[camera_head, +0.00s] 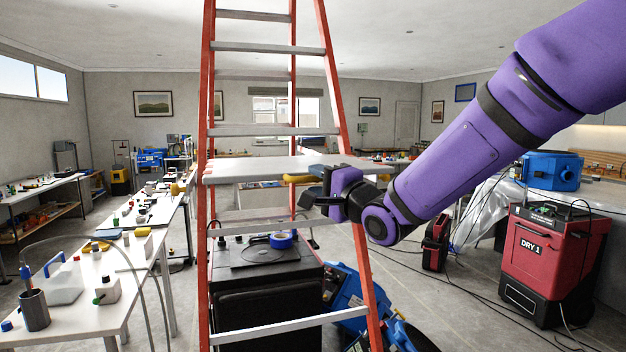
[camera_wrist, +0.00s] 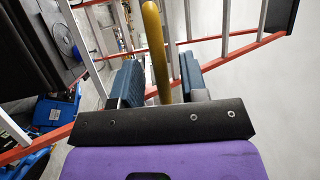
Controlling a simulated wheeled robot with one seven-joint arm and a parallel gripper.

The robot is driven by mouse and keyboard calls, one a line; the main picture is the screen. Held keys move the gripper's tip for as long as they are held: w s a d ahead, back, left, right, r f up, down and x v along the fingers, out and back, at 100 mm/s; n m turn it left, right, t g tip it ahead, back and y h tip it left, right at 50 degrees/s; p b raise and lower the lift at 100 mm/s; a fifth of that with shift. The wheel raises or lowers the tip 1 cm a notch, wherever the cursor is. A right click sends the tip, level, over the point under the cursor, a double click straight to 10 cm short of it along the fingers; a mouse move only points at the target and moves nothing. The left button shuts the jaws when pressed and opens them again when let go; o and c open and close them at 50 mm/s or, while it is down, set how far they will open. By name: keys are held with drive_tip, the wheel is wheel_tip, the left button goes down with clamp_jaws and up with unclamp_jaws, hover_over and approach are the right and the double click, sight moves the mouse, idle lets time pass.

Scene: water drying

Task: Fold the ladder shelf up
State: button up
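The stepladder (camera_head: 204,120) stands open with orange-red rails and grey rungs. Its pale shelf (camera_head: 240,172) lies level between the rails. A yellow bar (camera_head: 297,179) shows at the shelf's right front, by my gripper (camera_head: 318,182). In the wrist view, the yellow bar (camera_wrist: 156,50) runs between the two blue-grey fingers of my gripper (camera_wrist: 160,82), with a gap visible on each side. The fingers look open around it; contact is not clear. My gripper's body covers part of the right rail and the shelf's right end.
A black cabinet (camera_head: 265,305) with blue tape on top stands behind the ladder. Blue equipment (camera_head: 345,290) lies on the floor beside it. A red dryer (camera_head: 553,262) stands at right, with cables on the floor. A cluttered white bench (camera_head: 75,320) runs along the left.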

drive_tip(key=shift+x, duration=1)
clamp_jaws()
